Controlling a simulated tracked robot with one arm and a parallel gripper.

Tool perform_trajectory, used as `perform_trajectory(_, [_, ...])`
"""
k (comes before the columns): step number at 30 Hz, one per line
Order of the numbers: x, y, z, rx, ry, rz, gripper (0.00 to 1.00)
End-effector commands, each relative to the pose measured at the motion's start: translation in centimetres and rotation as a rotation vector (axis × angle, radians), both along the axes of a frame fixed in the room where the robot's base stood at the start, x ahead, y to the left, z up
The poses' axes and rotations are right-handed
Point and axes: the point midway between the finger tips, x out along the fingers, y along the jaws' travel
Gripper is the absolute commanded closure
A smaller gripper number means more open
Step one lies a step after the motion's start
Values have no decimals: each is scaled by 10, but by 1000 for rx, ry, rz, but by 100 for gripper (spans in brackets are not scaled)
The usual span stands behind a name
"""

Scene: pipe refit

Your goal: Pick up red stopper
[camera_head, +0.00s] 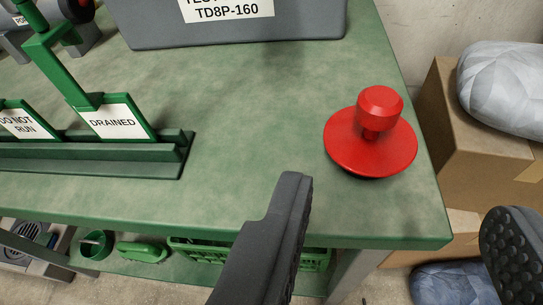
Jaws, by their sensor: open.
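The red stopper (370,140) stands on the right end of the green workbench (270,110). It has a wide round disc at the base and a knob on top. My gripper (400,220) is open and empty. One dark finger is at bottom centre, in front of the bench edge in the picture. The other finger, with a studded pad, is at the right edge. The stopper appears above and between the fingers, apart from both.
A green rack (95,155) holds signs reading "DRAINED" and "DO NOT RUN". A grey box (235,28) labelled TD8P-160 stands at the back. Cardboard boxes (480,155) with a grey wrapped bundle (505,85) stand right of the bench. A lower shelf holds a green crate (205,250).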

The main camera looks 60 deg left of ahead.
Motion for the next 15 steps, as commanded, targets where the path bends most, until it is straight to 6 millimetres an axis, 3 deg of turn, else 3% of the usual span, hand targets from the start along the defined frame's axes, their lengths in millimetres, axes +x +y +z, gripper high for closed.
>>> perform_trajectory(9, [36,36,-24,-1,2,4,48])
perform_trajectory(15, [52,49,-29,0,-3,1,48])
